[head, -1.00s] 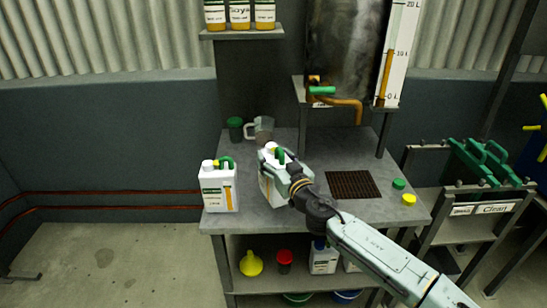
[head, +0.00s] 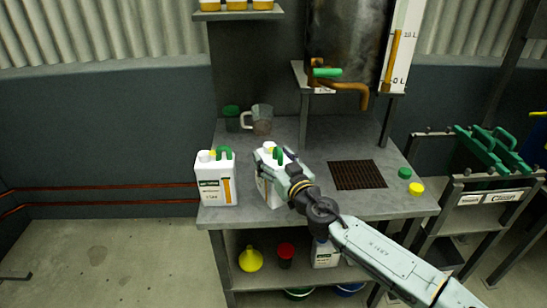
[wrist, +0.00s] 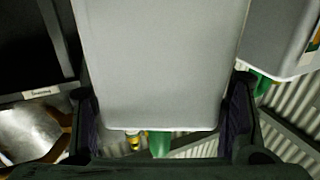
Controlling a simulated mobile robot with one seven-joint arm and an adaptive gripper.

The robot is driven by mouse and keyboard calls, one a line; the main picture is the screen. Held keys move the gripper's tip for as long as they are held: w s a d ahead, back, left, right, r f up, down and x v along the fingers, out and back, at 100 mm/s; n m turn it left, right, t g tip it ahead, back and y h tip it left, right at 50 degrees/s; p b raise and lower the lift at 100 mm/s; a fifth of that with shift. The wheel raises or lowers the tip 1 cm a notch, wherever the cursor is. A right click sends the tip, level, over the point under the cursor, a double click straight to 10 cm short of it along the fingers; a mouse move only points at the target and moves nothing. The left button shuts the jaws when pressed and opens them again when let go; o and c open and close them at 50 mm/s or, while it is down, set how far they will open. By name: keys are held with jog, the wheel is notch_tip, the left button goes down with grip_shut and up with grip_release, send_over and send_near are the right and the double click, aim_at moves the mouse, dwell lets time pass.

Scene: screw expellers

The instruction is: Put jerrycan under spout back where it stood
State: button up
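A white jerrycan (head: 265,184) with a green handle is upright at the bench's front, its right side hidden by my gripper (head: 290,173). In the wrist view the same jerrycan (wrist: 163,65) fills the space between my fingers, which look closed on its sides. I cannot tell whether its base touches the bench. A second white jerrycan (head: 216,184) with a green handle stands just left of it, a small gap apart. The copper spout (head: 350,88) with a green lever is at the back right. Below it the dark grate (head: 357,175) is bare.
A green-lidded container (head: 231,118) and a clear jug (head: 262,121) stand at the back of the bench (head: 320,150). A green cap (head: 404,173) and yellow cap (head: 416,189) lie at right. A yellow funnel (head: 250,260) and red-topped container (head: 285,256) are on the shelf below.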

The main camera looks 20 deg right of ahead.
jog(key=o, duration=0.3)
jog(key=shift+r, duration=0.1)
jog(key=s+d+b, duration=0.1)
jog(key=s+b, duration=0.2)
jog(key=s, duration=0.9)
jog(key=shift+d, duration=0.15)
